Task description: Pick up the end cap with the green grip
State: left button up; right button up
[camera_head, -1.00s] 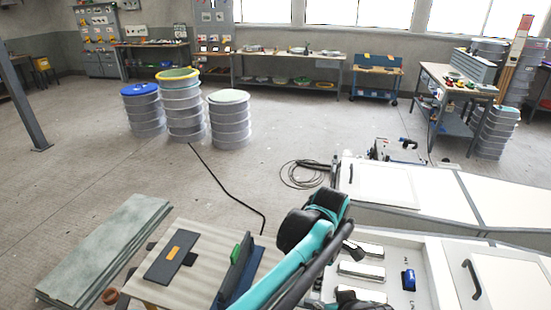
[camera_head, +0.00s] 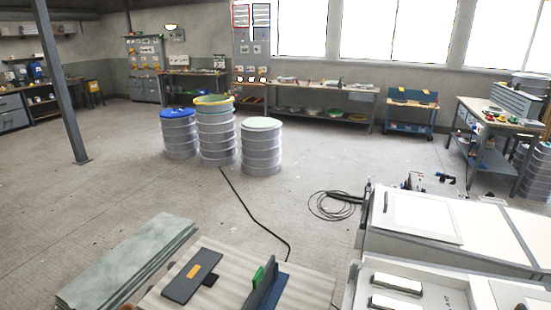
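An upright dark blue panel (camera_head: 266,288) with a green block (camera_head: 258,275) on its left face stands on the pale striped worktop at the bottom centre of the head view. It appears to be the end cap with the green grip; its lower part is cut off by the frame edge. To its left, a dark flat plate with an orange patch (camera_head: 193,271) lies on the same worktop.
Grey-green slabs (camera_head: 130,262) are stacked left of the worktop (camera_head: 225,262). A white bench or cabinet (camera_head: 440,260) stands at the right, with metal handles on its top. Drums (camera_head: 262,147) stand behind, and a black cable crosses the open floor.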

aim_at(263, 280)
jog(key=i+j+z, duration=0.2)
jog(key=z, duration=0.2)
jog(key=i+j+z, duration=0.15)
jog(key=z, duration=0.25)
jog(key=i+j+z, duration=0.1)
jog(key=j+z, duration=0.3)
